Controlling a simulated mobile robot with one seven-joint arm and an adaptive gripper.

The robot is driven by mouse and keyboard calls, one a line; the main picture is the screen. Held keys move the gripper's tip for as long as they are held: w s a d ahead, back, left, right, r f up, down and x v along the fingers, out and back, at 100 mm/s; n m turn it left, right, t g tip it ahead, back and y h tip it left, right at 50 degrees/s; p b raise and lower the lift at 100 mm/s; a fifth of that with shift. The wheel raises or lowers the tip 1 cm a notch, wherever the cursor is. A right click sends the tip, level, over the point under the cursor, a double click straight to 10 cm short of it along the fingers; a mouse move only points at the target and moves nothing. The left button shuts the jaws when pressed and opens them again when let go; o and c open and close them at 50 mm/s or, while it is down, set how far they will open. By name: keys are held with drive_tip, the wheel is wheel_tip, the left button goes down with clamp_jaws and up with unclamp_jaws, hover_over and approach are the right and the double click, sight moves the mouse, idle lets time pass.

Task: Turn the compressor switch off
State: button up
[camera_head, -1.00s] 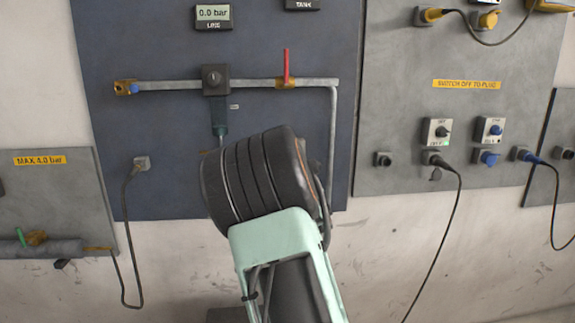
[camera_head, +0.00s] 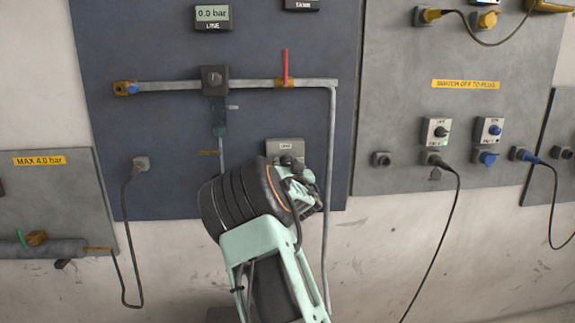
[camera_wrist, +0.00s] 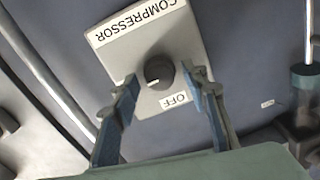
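The compressor switch is a dark round knob (camera_wrist: 159,72) on a light grey plate (camera_wrist: 182,38). In the wrist view the plate appears turned over, with "COMPRESSOR" along the top and "OFF" below right of the knob. A white mark shows on the knob's lower-left side, not toward the "OFF" label. My gripper (camera_wrist: 160,76) is open, with one blue-padded finger on each side of the knob; contact cannot be told. In the head view, the plate (camera_head: 285,146) shows above my wrist, which partly hides the switch; my fingers are hard to make out there.
A pipe (camera_head: 331,150) runs down right of the plate. A red-handled valve (camera_head: 286,68) and a regulator (camera_head: 215,80) sit above. The line gauge (camera_head: 212,13) reads 0.0 bar. A cable (camera_head: 128,220) hangs at left.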

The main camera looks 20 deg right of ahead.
clamp_jaws()
drive_tip(key=shift+b, duration=0.45)
drive_tip(key=n+b, duration=0.3)
drive_tip(key=shift+f, duration=0.2)
drive_tip(key=n+b, duration=0.5)
drive_tip(key=shift+a+b, duration=0.1)
drive_tip(key=shift+b, duration=0.3)
drive_tip(key=n+b, duration=0.4)
drive_tip(key=shift+n, duration=0.3)
drive_tip(key=shift+r+n+b, duration=0.15)
drive_tip(key=shift+n+b, duration=1.55)
drive_tip(key=shift+n, duration=0.8)
